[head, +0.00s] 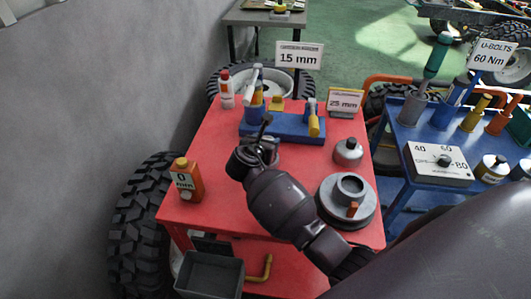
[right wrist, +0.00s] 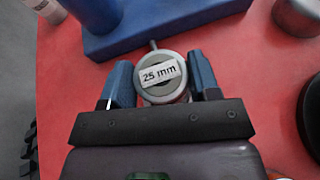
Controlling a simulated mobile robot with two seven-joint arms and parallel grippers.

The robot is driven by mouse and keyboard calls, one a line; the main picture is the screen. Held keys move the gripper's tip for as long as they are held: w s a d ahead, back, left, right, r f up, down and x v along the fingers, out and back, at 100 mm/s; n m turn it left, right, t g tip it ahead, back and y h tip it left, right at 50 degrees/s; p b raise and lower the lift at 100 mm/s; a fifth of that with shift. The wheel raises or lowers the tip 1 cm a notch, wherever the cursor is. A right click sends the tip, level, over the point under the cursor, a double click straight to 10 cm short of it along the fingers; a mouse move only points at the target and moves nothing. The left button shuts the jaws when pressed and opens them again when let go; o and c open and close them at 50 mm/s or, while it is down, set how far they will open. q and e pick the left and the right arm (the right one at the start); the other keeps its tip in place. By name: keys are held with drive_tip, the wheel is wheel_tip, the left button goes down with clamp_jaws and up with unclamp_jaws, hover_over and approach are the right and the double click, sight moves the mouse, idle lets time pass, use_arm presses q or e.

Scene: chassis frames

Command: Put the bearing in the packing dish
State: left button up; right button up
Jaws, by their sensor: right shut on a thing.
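A grey ring-shaped piece (right wrist: 162,90) with a pale "25 mm" label and a thin stem looks like the bearing. In the right wrist view my right gripper (right wrist: 162,88) has a blue finger on each side of it, shut on it. In the head view my right gripper (head: 262,150) is over the red table, just in front of the blue block; it hides most of the piece. A round grey dish (head: 330,211) with a raised collar and an orange clip, probably the packing dish, sits on the table to the gripper's right. My left gripper is not in view.
The blue block (head: 286,128) holds several upright tools at the back of the red table (head: 222,213). A small grey pot (head: 347,152) stands behind the dish. An orange bottle (head: 187,180) stands at the left edge. A dark bin (head: 210,274) is lower, in front.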

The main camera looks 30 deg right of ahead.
drive_tip(key=shift+f+b, duration=0.55)
drive_tip(key=shift+f, duration=1.5)
drive_tip(key=shift+f, duration=0.1)
drive_tip(key=o, duration=1.2)
drive_tip(key=shift+s+a, duration=0.1)
drive_tip(key=shift+s, duration=0.05)
drive_tip(key=p+v, duration=0.2)
drive_tip(key=v, duration=0.9)
drive_tip(key=shift+s+a+r, duration=0.2)
drive_tip(key=shift+a+r, duration=0.05)
drive_tip(key=shift+a, duration=0.05)
drive_tip(key=shift+s, duration=0.1)
